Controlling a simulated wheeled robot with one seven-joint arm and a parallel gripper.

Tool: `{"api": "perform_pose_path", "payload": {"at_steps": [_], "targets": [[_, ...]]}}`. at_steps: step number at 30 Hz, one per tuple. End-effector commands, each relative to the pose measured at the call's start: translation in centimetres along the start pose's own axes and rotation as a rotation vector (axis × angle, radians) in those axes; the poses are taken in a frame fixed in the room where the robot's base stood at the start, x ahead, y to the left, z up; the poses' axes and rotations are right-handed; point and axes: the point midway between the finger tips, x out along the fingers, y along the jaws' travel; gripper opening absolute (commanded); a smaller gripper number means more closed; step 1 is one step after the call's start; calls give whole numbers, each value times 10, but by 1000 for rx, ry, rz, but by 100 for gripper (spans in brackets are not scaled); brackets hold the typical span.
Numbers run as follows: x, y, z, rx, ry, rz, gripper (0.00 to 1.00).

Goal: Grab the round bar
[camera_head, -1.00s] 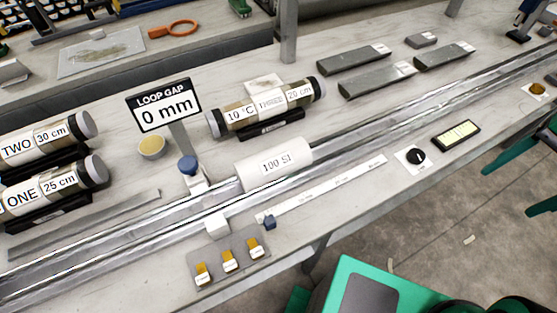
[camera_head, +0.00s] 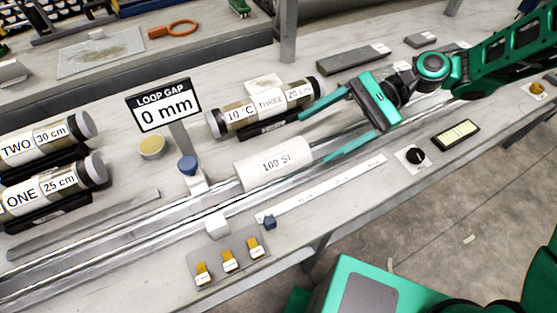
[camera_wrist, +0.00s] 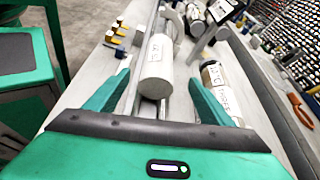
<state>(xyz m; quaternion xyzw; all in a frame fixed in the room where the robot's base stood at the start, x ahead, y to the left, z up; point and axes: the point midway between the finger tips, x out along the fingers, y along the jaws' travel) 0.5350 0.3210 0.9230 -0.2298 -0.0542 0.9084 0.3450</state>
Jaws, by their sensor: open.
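The round bar (camera_head: 272,163) is a white cylinder marked "100 SI". It lies along the metal rails (camera_head: 120,241) on the bench. My gripper (camera_head: 312,138) is open just right of the bar's right end, its green fingers pointing left along the rails. In the wrist view the bar (camera_wrist: 157,68) lies ahead between the two spread fingers, its round end face towards me. I see no finger touching it, though the exact gap is hard to tell.
Core tube THREE (camera_head: 262,108) lies on a black cradle close beside my upper finger. The "LOOP GAP 0 mm" sign (camera_head: 165,105) and a blue-knobbed post (camera_head: 190,172) stand left of the bar. A scale strip (camera_head: 320,190) and yellow-topped pieces (camera_head: 229,259) lie in front.

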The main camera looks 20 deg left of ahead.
Motion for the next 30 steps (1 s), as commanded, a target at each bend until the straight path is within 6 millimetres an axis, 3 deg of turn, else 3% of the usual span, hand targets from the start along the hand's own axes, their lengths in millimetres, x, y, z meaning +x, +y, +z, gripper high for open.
{"api": "perform_pose_path", "payload": {"at_steps": [9, 17, 30], "targets": [[43, 0, 2, 7, -15, 3, 75], [60, 1, 2, 7, -13, 1, 75], [107, 4, 0, 6, -12, 0, 75]]}}
